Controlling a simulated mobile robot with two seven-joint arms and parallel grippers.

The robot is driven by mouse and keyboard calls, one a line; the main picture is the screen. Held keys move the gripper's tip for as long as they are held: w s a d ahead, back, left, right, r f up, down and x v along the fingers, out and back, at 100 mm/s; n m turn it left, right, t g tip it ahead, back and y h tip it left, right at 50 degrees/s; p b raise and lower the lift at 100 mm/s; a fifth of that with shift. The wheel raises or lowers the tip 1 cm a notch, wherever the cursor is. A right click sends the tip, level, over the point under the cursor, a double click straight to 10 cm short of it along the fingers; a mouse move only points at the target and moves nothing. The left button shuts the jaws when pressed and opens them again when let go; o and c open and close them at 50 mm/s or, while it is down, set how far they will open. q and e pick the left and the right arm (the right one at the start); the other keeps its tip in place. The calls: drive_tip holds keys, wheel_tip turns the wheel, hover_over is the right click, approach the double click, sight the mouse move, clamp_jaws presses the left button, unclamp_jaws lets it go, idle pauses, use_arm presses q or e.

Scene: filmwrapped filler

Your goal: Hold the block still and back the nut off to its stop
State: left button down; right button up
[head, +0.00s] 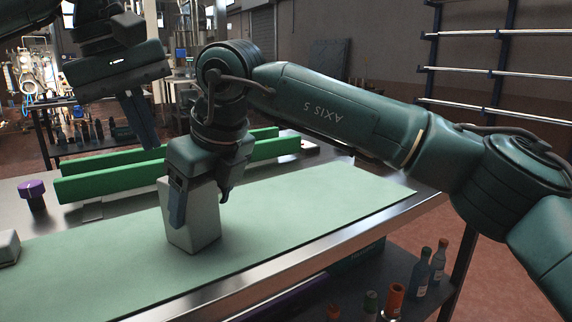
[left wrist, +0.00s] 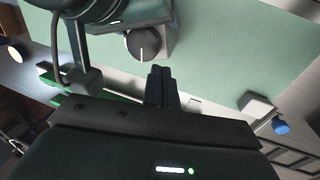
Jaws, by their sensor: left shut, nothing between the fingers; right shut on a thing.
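The pale grey block (head: 196,226) stands upright on the green mat. My right gripper (head: 200,210) is shut on the block from above, with a finger down each side. In the left wrist view the block (left wrist: 163,22) carries a dark round knob with a white line, which looks like the nut (left wrist: 144,46). The nut is hidden in the head view. My left gripper (head: 149,138) is shut and empty, up and left of the block. In the left wrist view its closed fingertips (left wrist: 160,72) appear just below the nut; they look apart from it.
Green rails (head: 110,182) lie behind the block along the metal table. A purple-topped knob (head: 32,192) and a pale box (head: 8,246) stand at the left. The green mat (head: 310,205) is clear to the right. Bottles (head: 420,270) stand on a lower shelf.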

sight(165, 182)
use_arm(q)
drive_tip(key=shift+f, duration=1.55)
drive_tip(key=shift+d, duration=0.3)
drive_tip(key=shift+s, duration=0.1)
drive_tip(key=shift+s+d, duration=0.35)
drive_tip(key=shift+s, duration=0.25)
drive_tip(key=shift+s+d, duration=0.35)
drive_tip(key=shift+d, duration=0.15)
drive_tip(key=shift+s, duration=0.2)
